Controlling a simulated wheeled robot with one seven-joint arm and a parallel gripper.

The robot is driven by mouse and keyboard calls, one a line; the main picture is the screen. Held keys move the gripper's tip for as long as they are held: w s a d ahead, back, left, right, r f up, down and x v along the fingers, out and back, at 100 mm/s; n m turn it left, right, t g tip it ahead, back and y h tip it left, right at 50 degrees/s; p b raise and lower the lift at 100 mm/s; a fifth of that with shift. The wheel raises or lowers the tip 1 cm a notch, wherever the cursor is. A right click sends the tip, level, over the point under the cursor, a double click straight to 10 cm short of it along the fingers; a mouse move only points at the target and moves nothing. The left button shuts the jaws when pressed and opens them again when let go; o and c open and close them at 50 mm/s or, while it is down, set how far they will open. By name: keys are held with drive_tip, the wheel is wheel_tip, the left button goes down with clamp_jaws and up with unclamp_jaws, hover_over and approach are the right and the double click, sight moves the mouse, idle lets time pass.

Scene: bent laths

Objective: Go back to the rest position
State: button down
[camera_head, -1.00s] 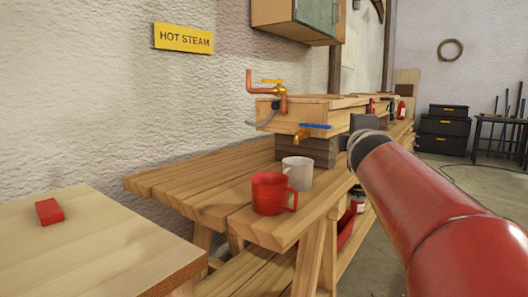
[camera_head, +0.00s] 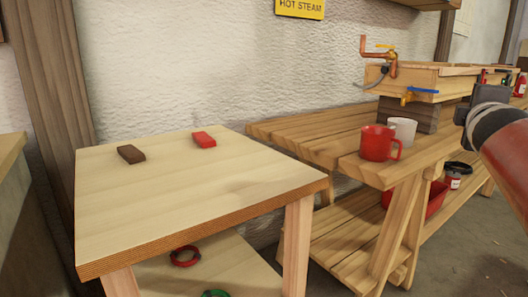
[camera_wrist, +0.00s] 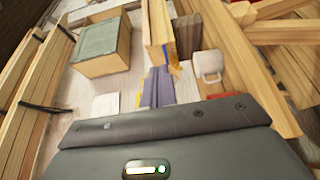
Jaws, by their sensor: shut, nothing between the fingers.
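My gripper (camera_head: 488,96) is at the right in the head view, at the end of my red arm. It is held up beside the steam box, near the right edge of the picture. In the wrist view its two grey fingers (camera_wrist: 158,88) are together and empty. The white mug (camera_wrist: 208,66) shows to the right of them, apart from them.
A wooden bench (camera_head: 290,128) bears a red mug (camera_head: 377,143), a white mug (camera_head: 404,129) and a wooden steam box (camera_head: 425,80) with taps. A nearer table (camera_head: 150,205) holds a brown block (camera_head: 131,154) and a red block (camera_head: 204,140); its middle is clear.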

drive_tip(key=s+a+f+m+g+y+p, duration=0.2)
drive_tip(key=s+a+f, duration=0.4)
drive_tip(key=a+f, duration=0.3)
drive_tip(key=s+a+f+m+g+y+p, duration=0.1)
drive_tip(key=s+a+f+m+g+y, duration=0.3)
drive_tip(key=a+f, duration=0.5)
drive_tip(key=s+a+f+m+g+y+p, duration=0.2)
drive_tip(key=s+a+f, duration=0.6)
drive_tip(key=a, duration=0.4)
drive_tip(key=f+m+g+y, duration=0.1)
drive_tip(key=m+y, duration=0.1)
drive_tip(key=m, duration=0.1)
drive_tip(key=shift+s+a+f+p, duration=0.15)
drive_tip(key=shift+a+f+p, duration=0.05)
drive_tip(key=shift+a+p, duration=0.1)
